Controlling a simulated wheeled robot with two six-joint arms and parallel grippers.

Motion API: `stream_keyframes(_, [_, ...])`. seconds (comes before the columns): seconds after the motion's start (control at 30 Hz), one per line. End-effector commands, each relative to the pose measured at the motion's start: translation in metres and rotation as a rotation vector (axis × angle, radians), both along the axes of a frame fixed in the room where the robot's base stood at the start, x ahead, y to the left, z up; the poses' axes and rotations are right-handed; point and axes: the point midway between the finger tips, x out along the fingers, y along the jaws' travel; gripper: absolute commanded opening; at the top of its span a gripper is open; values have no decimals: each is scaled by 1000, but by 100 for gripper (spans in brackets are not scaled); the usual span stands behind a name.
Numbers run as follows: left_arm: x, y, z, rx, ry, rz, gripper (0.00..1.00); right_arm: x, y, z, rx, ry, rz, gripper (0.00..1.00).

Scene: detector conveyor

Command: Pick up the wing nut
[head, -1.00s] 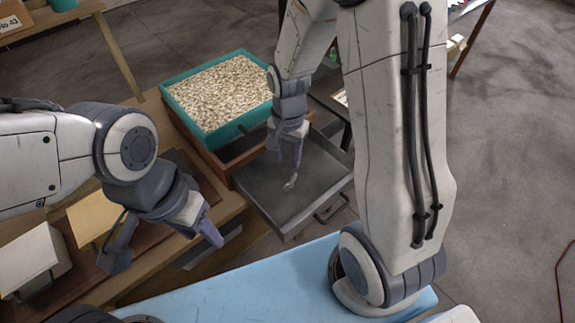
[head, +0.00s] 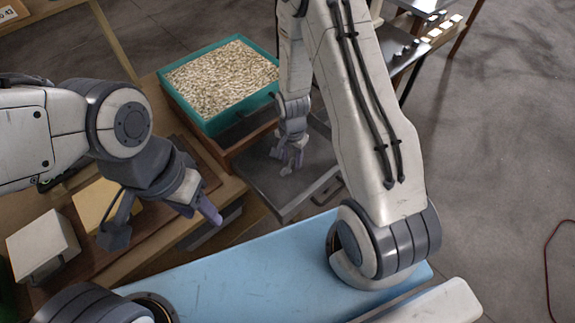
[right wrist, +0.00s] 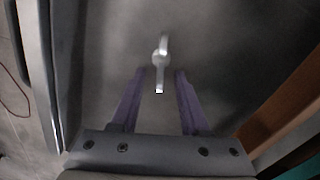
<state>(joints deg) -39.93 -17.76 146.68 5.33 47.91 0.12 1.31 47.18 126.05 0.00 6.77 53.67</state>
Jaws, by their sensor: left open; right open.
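The wing nut is a small silvery piece with a round middle and two thin wings. It lies on the grey tray (head: 270,187), and in the right wrist view the wing nut (right wrist: 161,58) sits at the fingertips, in line with the gap between them. My right gripper (head: 292,158) is open just above the tray and largely covers the nut in the head view. Its two purple fingers (right wrist: 160,74) also show in the right wrist view, with nothing gripped. My left gripper (head: 163,222) is open and empty over the wooden table at the left.
A teal bin (head: 205,122) full of pale pieces stands behind the tray in a wooden frame. A cream block (head: 95,203) and a white box (head: 40,244) are at the left. A light blue surface (head: 230,270) lies in front.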

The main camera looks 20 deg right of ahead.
Motion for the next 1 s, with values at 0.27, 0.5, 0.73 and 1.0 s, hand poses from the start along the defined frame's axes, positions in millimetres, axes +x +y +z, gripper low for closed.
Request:
stream_keyframes(0.27, [0,0,1,0,0,0,50,0,0,-6,0,0,0,45])
stream_keyframes(0.5, [0,0,1,0,0,0,50,0,0,-6,0,0,0,0])
stream_keyframes(0.73, [0,0,1,0,0,0,50,0,0,-5,0,0,0,0])
stream_keyframes(1.0, [0,0,-3,0,0,0,50,1,0,3,0,-4,0,0])
